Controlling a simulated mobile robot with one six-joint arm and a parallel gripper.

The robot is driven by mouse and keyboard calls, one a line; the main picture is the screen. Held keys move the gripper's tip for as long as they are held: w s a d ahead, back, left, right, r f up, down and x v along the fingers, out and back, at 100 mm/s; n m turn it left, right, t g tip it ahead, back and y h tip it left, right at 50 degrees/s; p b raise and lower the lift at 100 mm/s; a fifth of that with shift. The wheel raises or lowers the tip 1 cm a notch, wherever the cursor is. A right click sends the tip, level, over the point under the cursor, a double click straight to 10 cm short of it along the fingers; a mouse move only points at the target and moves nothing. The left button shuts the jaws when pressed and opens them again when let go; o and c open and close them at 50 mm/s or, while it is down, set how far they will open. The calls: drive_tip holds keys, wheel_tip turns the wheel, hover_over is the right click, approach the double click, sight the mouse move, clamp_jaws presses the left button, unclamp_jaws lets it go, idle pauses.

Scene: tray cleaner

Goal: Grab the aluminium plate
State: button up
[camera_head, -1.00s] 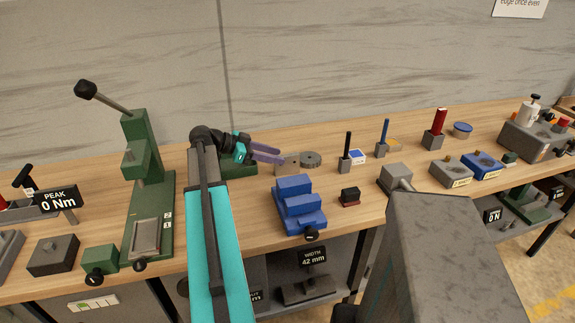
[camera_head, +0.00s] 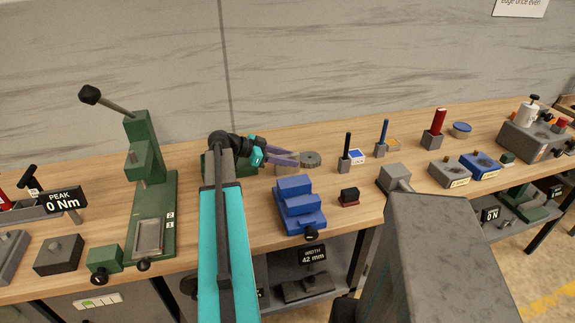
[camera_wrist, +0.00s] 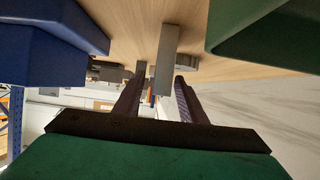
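The aluminium plate (camera_head: 284,170) is a small grey piece standing on the bench behind the blue stepped block, partly hidden by my gripper fingers. In the wrist view the plate (camera_wrist: 166,58) shows edge-on, as a narrow grey slab between the two fingers. My gripper (camera_head: 298,158) reaches in from the left at the plate. In the wrist view the fingers (camera_wrist: 159,80) are apart, with a visible gap to the plate on the left side; the right finger is close to it. Whether either finger touches it cannot be told.
The blue stepped block (camera_head: 300,205) is in front. A green fixture (camera_head: 212,165) is behind my arm, and a green lever press (camera_head: 150,200) is left. Black and blue upright tools stand right.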

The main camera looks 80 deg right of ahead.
sight(287, 156)
clamp_jaws()
drive_tip(key=shift+r, duration=0.15)
drive_tip(key=shift+r+b, duration=1.3)
drive_tip(key=shift+r, duration=3.6)
